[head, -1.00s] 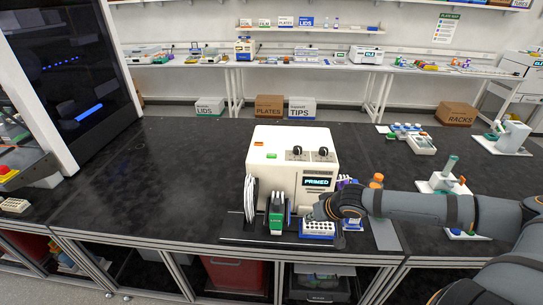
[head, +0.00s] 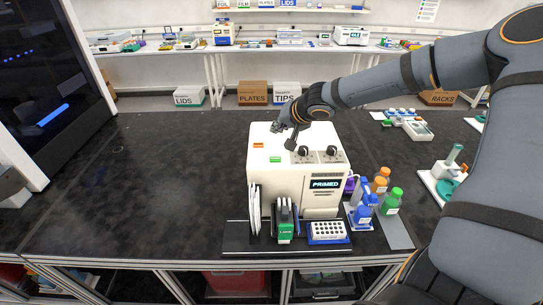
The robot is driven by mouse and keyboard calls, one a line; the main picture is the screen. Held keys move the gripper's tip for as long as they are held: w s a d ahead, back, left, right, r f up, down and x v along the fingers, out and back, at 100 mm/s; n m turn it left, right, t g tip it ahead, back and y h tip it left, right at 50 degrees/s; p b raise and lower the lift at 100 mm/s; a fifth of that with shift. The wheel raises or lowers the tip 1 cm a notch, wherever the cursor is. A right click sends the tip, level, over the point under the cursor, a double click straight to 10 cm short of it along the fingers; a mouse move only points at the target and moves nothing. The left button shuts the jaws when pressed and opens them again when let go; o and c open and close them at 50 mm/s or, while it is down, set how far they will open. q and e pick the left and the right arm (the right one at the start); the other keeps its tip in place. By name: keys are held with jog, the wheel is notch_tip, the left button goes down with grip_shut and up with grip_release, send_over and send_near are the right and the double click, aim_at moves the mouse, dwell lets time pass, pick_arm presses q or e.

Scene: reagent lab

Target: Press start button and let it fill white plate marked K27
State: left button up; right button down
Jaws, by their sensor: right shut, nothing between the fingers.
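The cream dispenser (head: 262,185) stands on the black bench, and its display (head: 326,184) reads PRIMED. On its top are a green button (head: 275,159) and an orange button (head: 258,145), left of two dark knobs; I cannot read any button label. My right gripper (head: 290,144) is shut and empty, pointing down over the dispenser's top, right of and behind the green button. I see no contact with it. A white plate (head: 327,230) with dark wells sits in a blue holder at the dispenser's front; I cannot read its mark. My left gripper is out of view.
A green-labelled cassette (head: 285,231) and white upright sheets stand left of the plate. A white stand (head: 447,175) is farther right.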

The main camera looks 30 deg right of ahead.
aim_at(277, 160)
notch_tip(277, 160, down, 3)
jog(key=b, duration=0.3)
jog(key=shift+f, duration=0.15)
notch_tip(277, 160, down, 5)
jog(key=b, duration=0.4)
jog(key=shift+s, duration=0.1)
pick_arm(q)
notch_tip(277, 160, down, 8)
jog(key=b, duration=0.1)
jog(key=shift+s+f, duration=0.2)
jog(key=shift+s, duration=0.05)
pick_arm(e)
jog(key=shift+f, duration=0.35)
pick_arm(q)
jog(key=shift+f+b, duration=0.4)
jog(key=shift+b, duration=0.25)
pick_arm(e)
jog(key=shift+f, duration=0.35)
